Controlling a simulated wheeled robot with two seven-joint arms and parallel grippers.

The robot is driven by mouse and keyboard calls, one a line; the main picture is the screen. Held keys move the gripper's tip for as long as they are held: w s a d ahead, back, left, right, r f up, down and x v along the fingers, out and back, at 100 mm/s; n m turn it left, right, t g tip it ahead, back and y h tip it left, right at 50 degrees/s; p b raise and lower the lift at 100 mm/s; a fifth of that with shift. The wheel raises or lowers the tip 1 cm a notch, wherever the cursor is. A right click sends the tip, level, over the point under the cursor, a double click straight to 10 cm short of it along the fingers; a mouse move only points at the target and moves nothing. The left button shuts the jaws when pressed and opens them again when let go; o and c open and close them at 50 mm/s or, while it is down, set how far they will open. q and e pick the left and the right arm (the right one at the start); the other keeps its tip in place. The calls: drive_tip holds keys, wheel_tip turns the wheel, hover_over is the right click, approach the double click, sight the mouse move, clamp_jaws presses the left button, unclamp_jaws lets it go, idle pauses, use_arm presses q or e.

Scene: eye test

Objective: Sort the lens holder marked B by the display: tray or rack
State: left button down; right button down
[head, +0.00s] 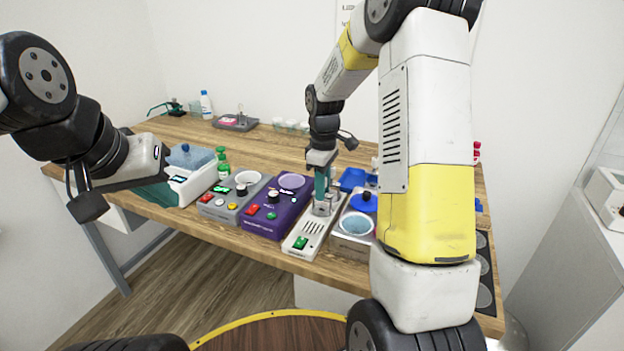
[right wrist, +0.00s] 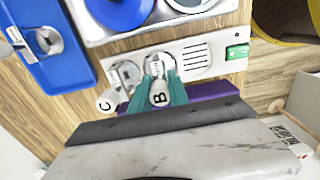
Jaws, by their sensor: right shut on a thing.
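The lens holder marked B (right wrist: 158,98) is a pale grey piece with a black letter, between the teal fingers of my right gripper (right wrist: 160,94). My right gripper (head: 322,190) is shut on it, low over the far end of a white slotted unit (head: 305,238). I cannot tell whether the holder touches the unit. A second holder marked C (right wrist: 106,102) is beside it. A blue tray (right wrist: 72,72) with a grey part in it shows in the right wrist view.
The wooden table (head: 150,130) has free room at the back.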

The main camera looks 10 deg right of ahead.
drive_tip(key=shift+f, duration=0.2)
drive_tip(key=c, duration=1.2)
unclamp_jaws()
drive_tip(key=shift+o, duration=0.2)
drive_tip(key=o, duration=0.3)
drive_tip(key=shift+r, duration=3)
